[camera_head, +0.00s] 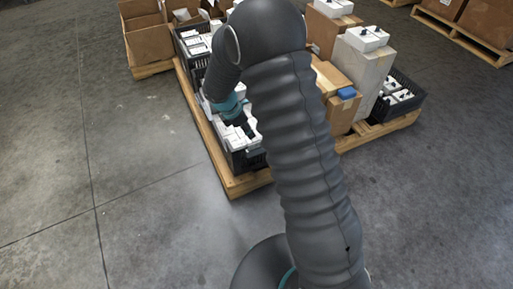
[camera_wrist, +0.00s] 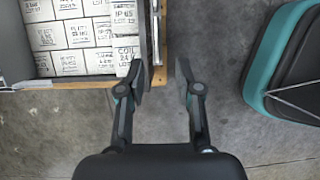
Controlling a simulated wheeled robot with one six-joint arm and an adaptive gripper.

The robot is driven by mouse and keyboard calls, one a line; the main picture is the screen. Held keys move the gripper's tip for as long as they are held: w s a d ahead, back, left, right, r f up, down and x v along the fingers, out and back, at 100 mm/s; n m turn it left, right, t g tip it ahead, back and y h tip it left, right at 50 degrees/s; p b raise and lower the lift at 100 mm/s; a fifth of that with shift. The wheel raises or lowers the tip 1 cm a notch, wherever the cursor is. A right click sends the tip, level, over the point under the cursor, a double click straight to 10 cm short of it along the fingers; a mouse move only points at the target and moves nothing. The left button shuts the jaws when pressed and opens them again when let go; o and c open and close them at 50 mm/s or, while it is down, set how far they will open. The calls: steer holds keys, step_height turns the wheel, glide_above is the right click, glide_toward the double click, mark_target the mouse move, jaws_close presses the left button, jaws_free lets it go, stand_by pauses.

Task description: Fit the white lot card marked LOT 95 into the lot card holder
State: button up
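My gripper (camera_wrist: 163,78) is open, its two fingers apart, with grey floor showing between them in the wrist view. Its left finger is close to the dark side wall (camera_wrist: 146,30) of a crate; I cannot tell if they touch. A thin upright strip (camera_wrist: 157,35) runs along the outer side of that wall, seen edge-on; I cannot tell whether it is the lot card holder. I cannot make out a card marked LOT 95. In the head view my arm covers part of the pallet, and my gripper is by the near crate (camera_head: 243,161).
The crate holds rows of white labelled boxes (camera_wrist: 75,35). It stands on a wooden pallet (camera_head: 246,184) with cartons (camera_head: 340,108) and another dark crate (camera_head: 405,98). Floor left of the pallet is clear.

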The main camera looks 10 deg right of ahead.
glide_above(256, 143)
steer(key=a, duration=0.1)
steer(key=f, duration=0.4)
steer(key=shift+s+a+f, duration=0.2)
steer(key=shift+s+f, duration=0.15)
steer(key=shift+w+a+x, duration=0.1)
steer(key=shift+x, duration=1.25)
steer(key=shift+w+a+x, duration=0.1)
steer(key=shift+a+x, duration=0.05)
steer(key=shift+x, duration=1.25)
steer(key=shift+c, duration=0.2)
jaws_close()
